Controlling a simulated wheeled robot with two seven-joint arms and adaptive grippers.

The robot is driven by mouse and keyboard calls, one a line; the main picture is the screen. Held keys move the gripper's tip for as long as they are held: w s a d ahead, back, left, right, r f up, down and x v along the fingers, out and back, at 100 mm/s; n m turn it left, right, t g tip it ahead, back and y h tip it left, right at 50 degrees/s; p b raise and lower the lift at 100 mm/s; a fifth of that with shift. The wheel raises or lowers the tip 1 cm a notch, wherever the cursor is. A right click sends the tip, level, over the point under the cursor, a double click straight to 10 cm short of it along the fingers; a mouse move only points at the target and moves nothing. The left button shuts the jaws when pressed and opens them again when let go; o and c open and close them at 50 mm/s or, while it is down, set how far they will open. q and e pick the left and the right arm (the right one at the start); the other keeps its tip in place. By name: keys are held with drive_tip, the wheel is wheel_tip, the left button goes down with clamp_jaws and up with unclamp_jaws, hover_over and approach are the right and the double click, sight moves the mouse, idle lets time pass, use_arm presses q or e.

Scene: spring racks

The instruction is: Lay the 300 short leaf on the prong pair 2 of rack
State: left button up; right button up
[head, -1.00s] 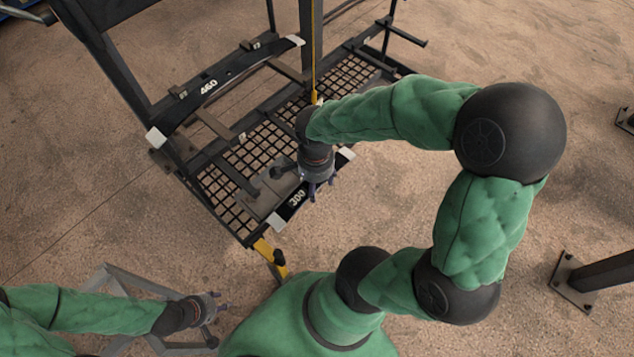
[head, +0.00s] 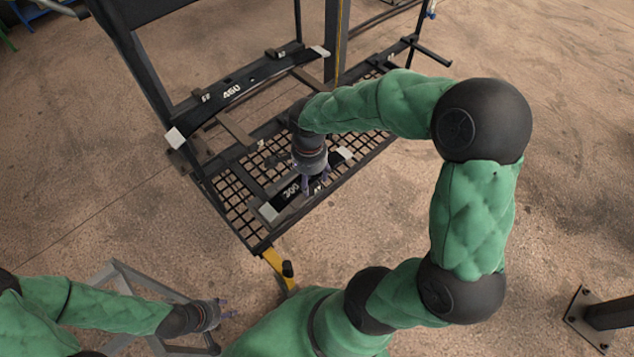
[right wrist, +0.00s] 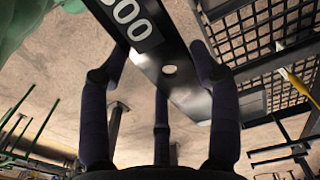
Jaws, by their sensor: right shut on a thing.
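The 300 short leaf (head: 291,191) is a dark flat bar with pale ends, seen over the mesh shelf of the rack (head: 252,241). My right gripper (head: 316,188) is shut on it near its middle. In the right wrist view the leaf (right wrist: 165,55) passes between the fingers (right wrist: 160,90), with its white number and a hole showing. Whether it touches any prongs cannot be told. Dark prong bars (head: 253,185) lie just behind the leaf; their pair numbers are not readable. My left gripper (head: 225,312) is open and empty at the lower left, away from the rack.
A longer leaf marked 460 (head: 232,90) lies across the rack's back part. A dark upright post (head: 337,40) rises near my right forearm. A yellow bracket (head: 275,262) sticks out from the front corner. A grey stand (head: 125,275) is beside my left arm.

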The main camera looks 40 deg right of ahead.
drive_tip(key=w+f+b, duration=0.2)
drive_tip(key=w+f, duration=0.1)
drive_tip(key=w, duration=0.4)
drive_tip(key=shift+a, duration=0.25)
idle(0.5)
drive_tip(key=shift+w, duration=0.1)
drive_tip(key=o, duration=1.3)
drive_tip(key=shift+c, duration=0.2)
drive_tip(key=shift+o, duration=0.2)
wheel_tip(320, 180, up, 8)
drive_tip(key=shift+f, duration=0.2)
